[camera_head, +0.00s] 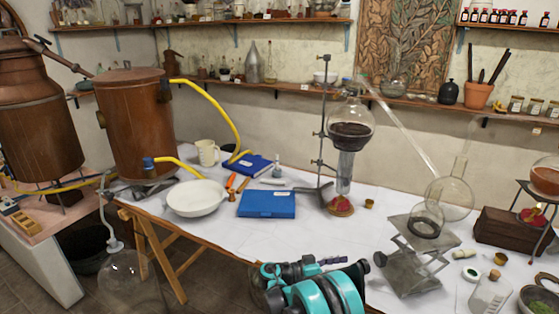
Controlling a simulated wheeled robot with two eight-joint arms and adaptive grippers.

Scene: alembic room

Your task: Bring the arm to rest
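One of my arms, teal and black, shows at the bottom centre of the head view, in front of the table's front edge. It looks folded, and I cannot tell whether it is the left or the right arm. No gripper fingers can be made out on it. No other arm is in view. The white-covered table (225,228) stands just beyond the arm.
A metal lab jack (412,262) stands just right of the arm, with glassware above it.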

